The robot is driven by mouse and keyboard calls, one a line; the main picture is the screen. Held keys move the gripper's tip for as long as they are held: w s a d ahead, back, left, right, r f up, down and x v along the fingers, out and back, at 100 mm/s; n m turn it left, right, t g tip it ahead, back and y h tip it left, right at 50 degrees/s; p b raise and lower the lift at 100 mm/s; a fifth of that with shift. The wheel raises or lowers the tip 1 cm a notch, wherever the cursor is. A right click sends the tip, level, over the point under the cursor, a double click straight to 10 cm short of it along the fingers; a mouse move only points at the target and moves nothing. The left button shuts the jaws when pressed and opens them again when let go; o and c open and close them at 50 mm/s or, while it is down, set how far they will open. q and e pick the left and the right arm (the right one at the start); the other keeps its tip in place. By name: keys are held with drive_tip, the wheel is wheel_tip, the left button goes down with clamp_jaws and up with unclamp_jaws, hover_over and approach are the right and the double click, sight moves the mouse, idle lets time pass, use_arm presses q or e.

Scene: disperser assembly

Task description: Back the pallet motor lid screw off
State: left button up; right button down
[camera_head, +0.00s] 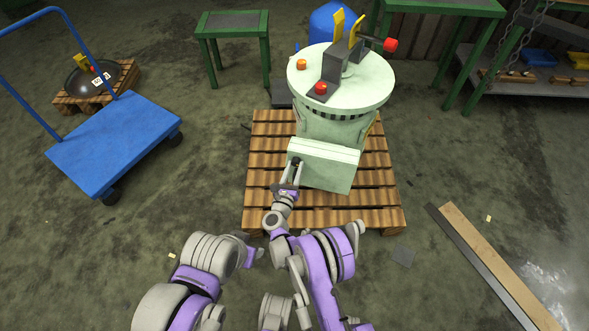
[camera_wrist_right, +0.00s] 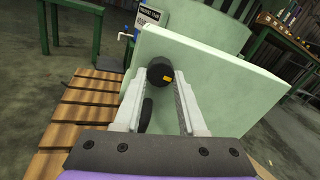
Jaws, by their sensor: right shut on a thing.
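The pale green motor (camera_head: 333,125) stands upright on a wooden pallet (camera_head: 262,170). Its box-shaped lid (camera_head: 325,165) faces me and also shows as a flat green panel in the right wrist view (camera_wrist_right: 225,85). A black round screw head (camera_wrist_right: 160,72) sits at the lid's upper edge, with a small yellow mark. My right gripper (camera_head: 295,163) is at the lid's upper left corner. Its two fingers (camera_wrist_right: 160,88) are shut on the screw, one on each side.
A blue cart (camera_head: 115,145) stands at the left, near a small pallet with a dark dome (camera_head: 92,80). Green tables (camera_head: 233,25) stand at the back. Planks (camera_head: 500,265) lie on the floor at the right. The floor between cart and pallet is clear.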

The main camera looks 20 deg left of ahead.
drive_tip(key=n+b, duration=0.2)
drive_tip(key=n, duration=0.1)
drive_tip(key=shift+d+n, duration=0.1)
drive_tip(key=shift+n, duration=0.3)
drive_tip(key=n+b, duration=0.1)
drive_tip(key=n, duration=0.3)
drive_tip(key=shift+n, duration=0.3)
drive_tip(key=n+b, duration=0.1)
drive_tip(key=n, duration=0.4)
drive_tip(key=shift+d+r, duration=0.1)
drive_tip(key=shift+r, duration=0.05)
drive_tip(key=n, duration=0.6)
drive_tip(key=shift+r, duration=0.15)
drive_tip(key=shift+n, duration=0.3)
drive_tip(key=shift+c, duration=2.3)
unclamp_jaws()
drive_tip(key=s+p, duration=0.1)
drive_tip(key=s, duration=0.9)
drive_tip(key=shift+s+p, duration=0.4)
